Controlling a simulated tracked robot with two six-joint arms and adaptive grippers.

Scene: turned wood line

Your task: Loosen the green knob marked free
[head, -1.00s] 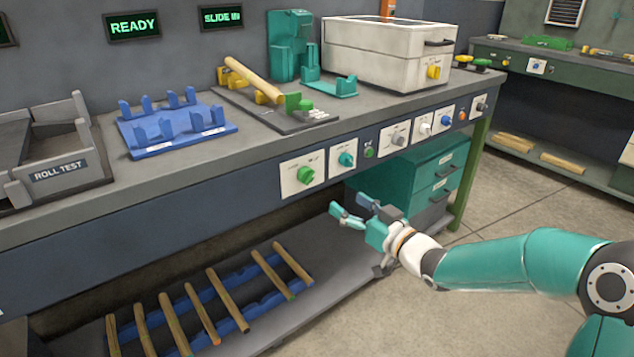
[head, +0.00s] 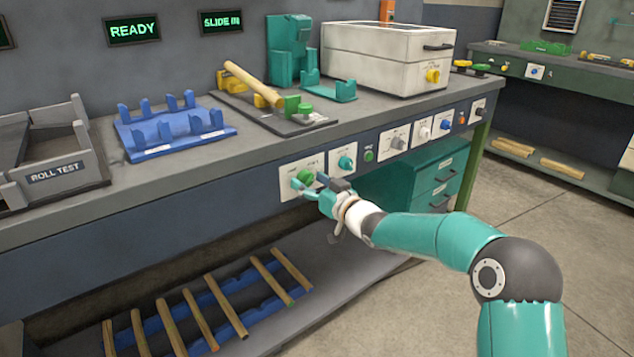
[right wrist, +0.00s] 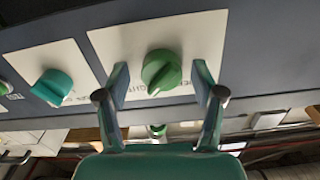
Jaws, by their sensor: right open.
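A round green knob (head: 304,176) with a raised grip bar sits on a white plate (head: 287,188) on the front of the bench. My right gripper (head: 308,184) is right in front of it. In the right wrist view the knob (right wrist: 161,70) lies between the two open fingers (right wrist: 161,82), with a visible gap on each side. The lettering on its plate is partly hidden by a finger and too small to read fully. My left gripper is not in view.
A teal knob (head: 346,162) on its own plate is just right of the green one; it also shows in the right wrist view (right wrist: 52,86). More controls run along the panel. Wooden rods lie on the lower shelf.

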